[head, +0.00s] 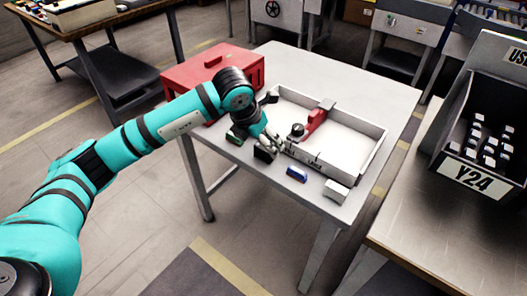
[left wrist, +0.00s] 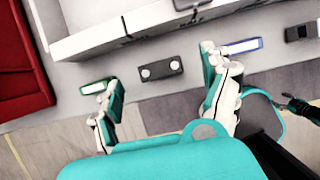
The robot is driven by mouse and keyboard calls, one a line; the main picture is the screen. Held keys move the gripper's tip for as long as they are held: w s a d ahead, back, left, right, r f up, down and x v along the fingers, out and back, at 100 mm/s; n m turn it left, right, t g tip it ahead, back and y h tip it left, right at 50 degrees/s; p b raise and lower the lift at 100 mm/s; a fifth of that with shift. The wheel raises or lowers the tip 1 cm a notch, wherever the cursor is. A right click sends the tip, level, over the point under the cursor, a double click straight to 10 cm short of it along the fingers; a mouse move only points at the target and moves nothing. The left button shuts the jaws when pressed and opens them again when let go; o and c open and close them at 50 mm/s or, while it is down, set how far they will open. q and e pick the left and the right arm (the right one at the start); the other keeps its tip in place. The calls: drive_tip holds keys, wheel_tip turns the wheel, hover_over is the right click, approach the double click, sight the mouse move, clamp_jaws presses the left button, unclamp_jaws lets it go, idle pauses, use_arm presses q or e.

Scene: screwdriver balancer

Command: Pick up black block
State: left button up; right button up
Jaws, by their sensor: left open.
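The black block (head: 264,154) lies near the front edge of the white table. In the left wrist view it is a dark block (left wrist: 161,69) with two round marks on its face. My left gripper (head: 267,142) is open and comes down over the block. In the left wrist view its two fingers (left wrist: 160,80) stand apart, with the block seen between their tips. I cannot tell whether either finger touches it. My right gripper is not seen.
The white tray (head: 372,157) stands close behind. A red box (head: 190,75) is at the table's back left.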

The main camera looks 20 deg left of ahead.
sight(263, 147)
use_arm(q)
drive_tip(key=x, duration=0.4)
drive_tip(key=shift+f, duration=0.1)
drive_tip(key=shift+s, duration=0.1)
drive_tip(key=c, duration=1.1)
